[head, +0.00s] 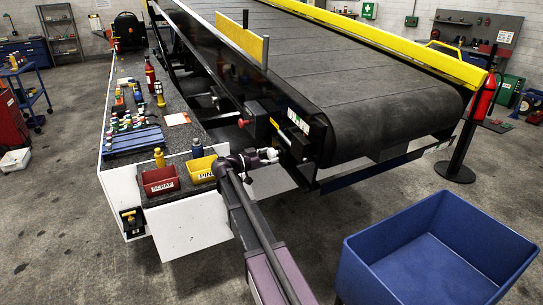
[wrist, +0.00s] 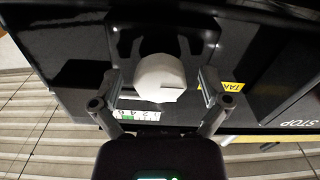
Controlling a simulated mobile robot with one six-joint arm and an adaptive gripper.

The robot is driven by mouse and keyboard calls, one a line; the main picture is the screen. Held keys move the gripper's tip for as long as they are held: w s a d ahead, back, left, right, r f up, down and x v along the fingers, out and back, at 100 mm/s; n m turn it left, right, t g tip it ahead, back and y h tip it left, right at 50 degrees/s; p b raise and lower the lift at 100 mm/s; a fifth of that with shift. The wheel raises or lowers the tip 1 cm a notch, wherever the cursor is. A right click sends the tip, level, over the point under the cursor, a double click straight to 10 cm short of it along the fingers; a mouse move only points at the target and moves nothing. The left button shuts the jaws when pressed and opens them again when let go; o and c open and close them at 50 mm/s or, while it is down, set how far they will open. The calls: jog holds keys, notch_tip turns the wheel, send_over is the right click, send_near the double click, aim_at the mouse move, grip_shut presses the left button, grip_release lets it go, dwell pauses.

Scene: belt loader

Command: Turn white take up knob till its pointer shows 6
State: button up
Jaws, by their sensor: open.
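The white take-up knob (wrist: 160,77) sits on a dark panel in the middle of the wrist view. My gripper (wrist: 160,90) is open, with one finger on each side of the knob and a visible gap on both sides. A small white and green number scale (wrist: 138,115) shows just below the knob; 2, 4 and 6 seem readable on it. I cannot make out where the knob's pointer stands. In the head view my gripper (head: 257,158) is at the near left corner of the belt loader, and the knob is too small there to read.
A yellow label (wrist: 223,87) and STOP lettering (wrist: 297,123) are right of the knob. The belt (head: 370,90) rises behind my gripper. A red bin (head: 160,181) and a yellow bin (head: 201,168) stand close on its left. A blue crate (head: 440,245) is at the lower right.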

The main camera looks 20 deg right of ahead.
jog(key=c, duration=1.1)
jog(key=shift+d, duration=0.25)
jog(key=shift+c, duration=0.2)
jog(key=shift+a, duration=0.15)
